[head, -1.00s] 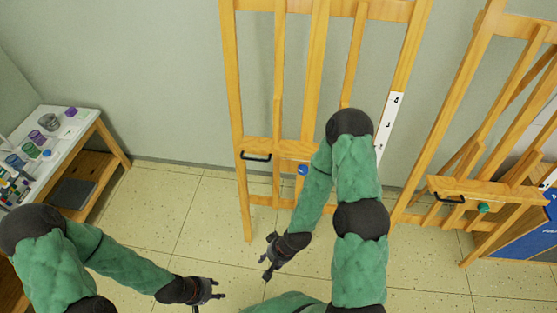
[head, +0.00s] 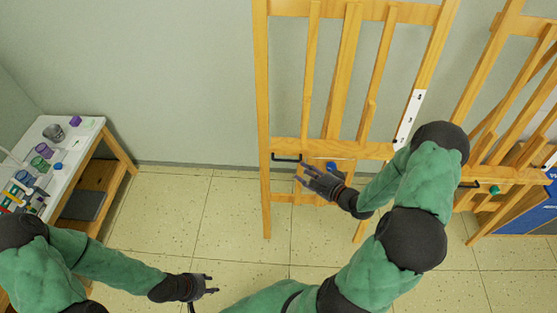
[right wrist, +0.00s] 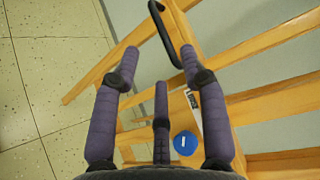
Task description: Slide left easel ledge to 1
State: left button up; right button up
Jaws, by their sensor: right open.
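The left easel (head: 262,110) is a tall wooden frame against the wall. Its ledge (head: 350,149) is a horizontal wooden bar with a black handle (head: 283,158) at its left and a blue knob (head: 331,167) below it. A white number strip (head: 408,118) runs up the right post; its digits are too small to read surely. My right gripper (head: 306,176) is open, just below and right of the handle. In the right wrist view, the handle (right wrist: 164,35) lies ahead of the fingers, seemingly apart from them, and the blue knob (right wrist: 185,143) is nearby. My left gripper (head: 212,285) is open and empty over the floor.
A second easel (head: 505,172) with a green knob (head: 494,190) stands close at the right, beside a blue panel (head: 525,215). A white table (head: 75,150) with cups and paints is at the left. The floor between table and left easel is clear.

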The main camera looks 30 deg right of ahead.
aim_at(285, 160)
jog(key=b+x, duration=0.2)
jog(key=x, duration=0.8)
jog(key=shift+w+f+b, duration=0.15)
jog(key=shift+w+b, duration=0.1)
jog(key=shift+b, duration=0.1)
grip_shut()
